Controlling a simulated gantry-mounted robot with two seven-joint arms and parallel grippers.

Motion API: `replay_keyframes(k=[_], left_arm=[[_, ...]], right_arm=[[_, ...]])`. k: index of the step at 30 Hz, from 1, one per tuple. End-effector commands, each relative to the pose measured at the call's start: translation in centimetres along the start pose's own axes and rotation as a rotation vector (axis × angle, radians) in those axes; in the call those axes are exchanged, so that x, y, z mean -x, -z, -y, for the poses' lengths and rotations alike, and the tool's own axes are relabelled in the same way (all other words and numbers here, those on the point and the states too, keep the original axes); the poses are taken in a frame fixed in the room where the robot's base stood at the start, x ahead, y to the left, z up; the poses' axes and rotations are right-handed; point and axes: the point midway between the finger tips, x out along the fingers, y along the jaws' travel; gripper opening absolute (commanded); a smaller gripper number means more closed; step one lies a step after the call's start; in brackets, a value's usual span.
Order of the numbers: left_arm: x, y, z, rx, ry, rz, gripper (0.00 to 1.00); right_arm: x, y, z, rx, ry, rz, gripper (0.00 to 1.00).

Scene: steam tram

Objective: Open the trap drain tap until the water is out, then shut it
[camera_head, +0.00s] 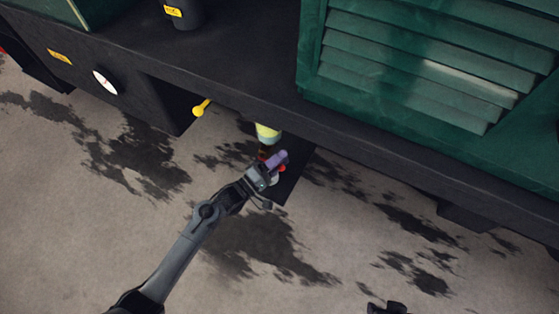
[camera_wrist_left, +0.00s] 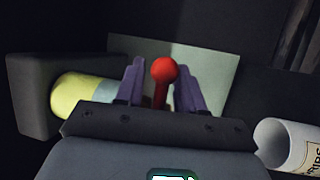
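In the left wrist view a red ball knob on a red stem (camera_wrist_left: 164,70) stands between the two purple fingers of my left gripper (camera_wrist_left: 161,88). The fingers are apart, with a gap beside the stem on each side. In the head view my left gripper (camera_head: 277,160) is under the edge of the dark tram frame and partly covers the red parts there. A pale yellow cylinder (camera_head: 266,132) hangs just behind it and also shows in the left wrist view (camera_wrist_left: 80,96). I cannot see any water flow. A dark piece at the bottom edge (camera_head: 388,308) appears to be my right gripper.
A yellow-knobbed lever (camera_head: 201,107) sticks out under the frame (camera_head: 215,75). A white labelled cylinder (camera_wrist_left: 287,146) is at the right in the left wrist view. The stained ground (camera_head: 330,240) in front is free.

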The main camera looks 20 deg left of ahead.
Motion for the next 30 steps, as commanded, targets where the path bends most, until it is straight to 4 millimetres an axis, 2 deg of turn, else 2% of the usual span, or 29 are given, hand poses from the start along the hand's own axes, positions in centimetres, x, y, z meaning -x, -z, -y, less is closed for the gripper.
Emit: replay_keyframes(k=[5,12,23,30], left_arm=[[0.0,0.0,0.0,0.000,0.000,0.000,0.38],[0.0,0.0,0.0,0.000,0.000,0.000,0.01],[0.0,-0.1,-0.1,-0.001,0.000,0.003,0.00],[0.0,-0.2,0.0,-0.052,0.022,0.016,0.00]], right_arm=[[0.0,0.0,-0.2,0.006,-0.005,0.000,0.43],[0.0,0.0,-0.2,0.009,-0.007,0.000,0.43],[0.1,0.0,-0.1,0.004,-0.003,-0.001,0.43],[1.4,0.5,0.0,0.000,0.001,-0.001,0.43]])
